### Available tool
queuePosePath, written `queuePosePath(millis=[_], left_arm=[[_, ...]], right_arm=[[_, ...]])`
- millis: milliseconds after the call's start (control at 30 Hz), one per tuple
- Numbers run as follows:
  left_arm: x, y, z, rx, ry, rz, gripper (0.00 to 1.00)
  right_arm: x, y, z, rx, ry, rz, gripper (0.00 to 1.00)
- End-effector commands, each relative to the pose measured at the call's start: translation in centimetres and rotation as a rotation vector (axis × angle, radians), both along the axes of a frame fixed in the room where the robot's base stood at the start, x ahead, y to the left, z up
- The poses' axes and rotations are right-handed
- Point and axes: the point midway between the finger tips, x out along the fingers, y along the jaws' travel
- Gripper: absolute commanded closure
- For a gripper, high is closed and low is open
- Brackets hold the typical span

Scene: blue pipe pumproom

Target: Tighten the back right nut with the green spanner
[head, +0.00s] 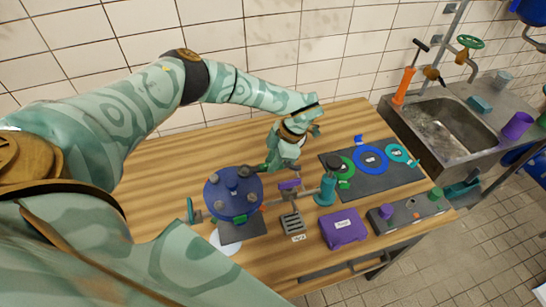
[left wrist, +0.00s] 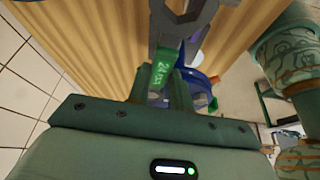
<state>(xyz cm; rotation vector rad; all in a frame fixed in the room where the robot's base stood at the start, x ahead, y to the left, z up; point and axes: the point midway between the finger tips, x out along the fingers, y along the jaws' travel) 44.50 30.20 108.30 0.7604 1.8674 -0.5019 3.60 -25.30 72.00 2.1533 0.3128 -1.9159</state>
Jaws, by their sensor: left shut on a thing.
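The green spanner, with a grey steel head and a green "24 mm" band (left wrist: 163,70), is held in my left gripper (left wrist: 165,92). In the head view my left gripper (head: 280,158) is above the table behind and right of the round blue flange (head: 226,207). It is shut on the spanner, whose dark head (head: 252,170) reaches left to the flange's back right edge. Several grey nuts stand on the flange top. The back right nut is at or under the spanner head, and I cannot tell whether the jaws are around it. My right gripper is not in view.
A dark mat (head: 378,184) with green, blue and teal rings lies to the right. A teal cylinder (head: 325,190), a purple box (head: 343,228), a grey grate (head: 293,222) and a grey control box (head: 410,214) stand nearby. A sink (head: 450,130) is beyond. The table's back left is clear.

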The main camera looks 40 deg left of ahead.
Motion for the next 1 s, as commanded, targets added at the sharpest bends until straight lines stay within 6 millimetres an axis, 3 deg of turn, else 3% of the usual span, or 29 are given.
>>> queuePosePath(millis=[267, 1000], left_arm=[[0.6, 0.6, 0.0, 0.001, -0.002, 0.094, 1.00], [0.6, 0.6, 1.2, 0.001, -0.002, 0.091, 1.00]], right_arm=[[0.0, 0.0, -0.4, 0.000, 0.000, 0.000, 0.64], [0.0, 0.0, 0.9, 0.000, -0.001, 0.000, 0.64]])
